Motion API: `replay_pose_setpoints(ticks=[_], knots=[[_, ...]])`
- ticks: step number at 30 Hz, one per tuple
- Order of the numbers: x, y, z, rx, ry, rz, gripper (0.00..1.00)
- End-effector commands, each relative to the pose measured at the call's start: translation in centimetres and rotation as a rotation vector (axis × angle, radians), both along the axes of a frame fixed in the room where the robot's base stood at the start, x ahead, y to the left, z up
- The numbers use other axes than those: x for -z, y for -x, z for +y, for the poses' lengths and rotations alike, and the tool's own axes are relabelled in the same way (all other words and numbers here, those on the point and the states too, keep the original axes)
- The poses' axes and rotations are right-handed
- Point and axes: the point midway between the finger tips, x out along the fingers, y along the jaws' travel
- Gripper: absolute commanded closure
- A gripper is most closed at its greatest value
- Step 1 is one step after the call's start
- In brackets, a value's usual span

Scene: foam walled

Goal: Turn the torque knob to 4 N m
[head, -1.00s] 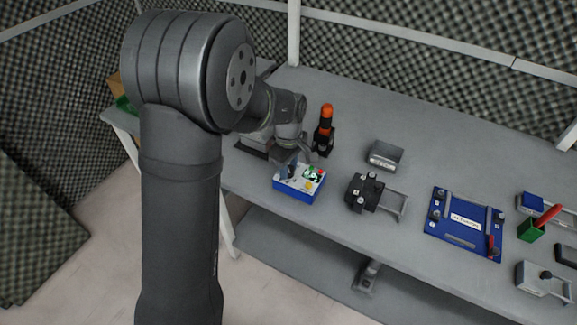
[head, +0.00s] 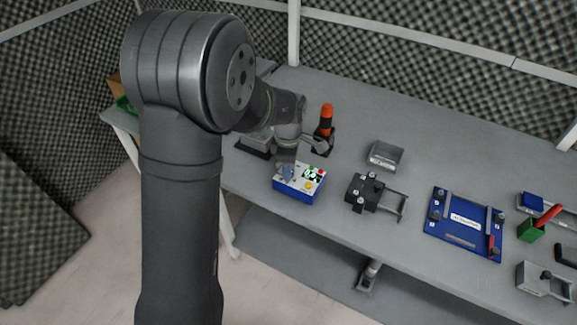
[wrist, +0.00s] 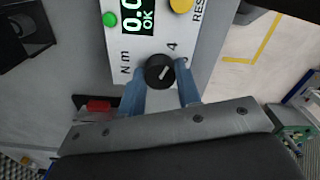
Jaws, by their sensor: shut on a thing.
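The torque box (head: 297,194) is blue with a white top and sits near the table's front edge, under my arm in the head view. In the wrist view the black torque knob (wrist: 153,66) has a short white pointer mark slanting to the upper right. The printed 4 (wrist: 171,46) is just above the knob, a little to its right. My gripper (wrist: 162,76) has its two blue fingers shut on the knob, one on each side. In the head view my gripper (head: 288,170) hides the knob.
A green button (wrist: 110,19) and a yellow button (wrist: 181,5) are on the box top. An orange-and-black tool (head: 326,120) stands behind the box. A black fixture (head: 366,190) is to its right. A blue plate (head: 465,243) lies farther right.

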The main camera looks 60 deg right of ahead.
Motion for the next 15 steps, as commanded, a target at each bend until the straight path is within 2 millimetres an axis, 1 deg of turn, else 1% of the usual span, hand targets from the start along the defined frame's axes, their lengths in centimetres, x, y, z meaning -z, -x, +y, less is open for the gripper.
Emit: replay_pose_setpoints(ticks=[9, 10, 12, 13, 15], knots=[[-0.13, -0.03, -0.09, -0.002, 0.003, 0.0, 0.92], [-0.13, -0.03, -0.09, -0.002, 0.003, 0.0, 0.63], [-0.12, -0.03, -0.08, -0.002, 0.003, 0.0, 0.5], [-0.11, -0.03, -0.08, -0.002, 0.003, 0.0, 0.47], [-0.08, -0.02, -0.06, -0.002, 0.002, 0.0, 0.47]])
